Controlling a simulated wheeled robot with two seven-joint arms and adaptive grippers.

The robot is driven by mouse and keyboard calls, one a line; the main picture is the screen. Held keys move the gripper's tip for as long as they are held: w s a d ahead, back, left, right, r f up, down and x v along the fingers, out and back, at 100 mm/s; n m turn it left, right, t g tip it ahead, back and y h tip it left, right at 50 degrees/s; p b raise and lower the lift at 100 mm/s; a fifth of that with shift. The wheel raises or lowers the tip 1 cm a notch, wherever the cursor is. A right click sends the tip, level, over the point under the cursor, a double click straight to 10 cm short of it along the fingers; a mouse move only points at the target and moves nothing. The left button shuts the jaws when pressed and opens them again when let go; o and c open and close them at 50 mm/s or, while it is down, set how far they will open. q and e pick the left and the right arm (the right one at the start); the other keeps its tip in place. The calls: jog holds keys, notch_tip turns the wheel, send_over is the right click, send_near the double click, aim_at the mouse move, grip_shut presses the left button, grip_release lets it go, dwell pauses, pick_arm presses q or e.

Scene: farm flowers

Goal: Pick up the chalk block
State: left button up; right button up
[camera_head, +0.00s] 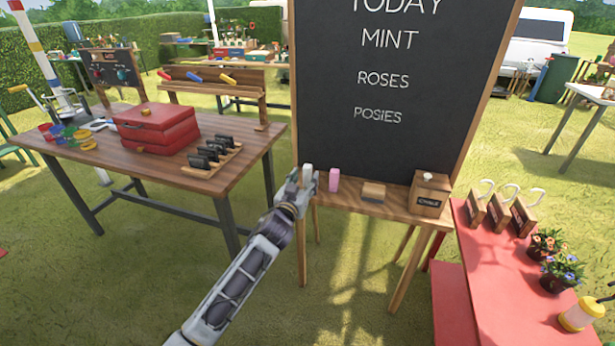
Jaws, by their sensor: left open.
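My left gripper (303,180) is open at the left end of the chalkboard's wooden ledge (350,203). A white chalk block (308,171) stands upright at its fingertips, seemingly between them; its lower part is hidden and I cannot tell whether the fingers touch it. A pink chalk block (334,179) stands upright on the ledge just right of the gripper, apart from it. My right gripper is not in view.
On the ledge lie an eraser (374,191) and a wooden chalk box (429,194). The chalkboard (400,90) rises behind. A red table (490,270) with flower pots stands right. A wooden table (120,155) with a red case (156,127) stands left.

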aim_at(306, 173)
pick_arm(q)
jog(key=shift+w, duration=0.15)
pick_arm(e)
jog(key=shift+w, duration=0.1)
pick_arm(q)
jog(key=shift+x, duration=1)
jog(key=shift+w+b, duration=0.4)
jog(key=shift+w, duration=0.2)
jog(key=shift+w+d, duration=0.1)
jog(key=shift+w, duration=0.5)
jog(key=shift+w+d, duration=0.1)
jog(key=shift+w, duration=0.15)
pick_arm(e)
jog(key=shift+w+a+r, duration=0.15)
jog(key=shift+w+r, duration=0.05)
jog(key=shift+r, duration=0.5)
pick_arm(q)
grip_shut()
jog(key=shift+r, duration=0.1)
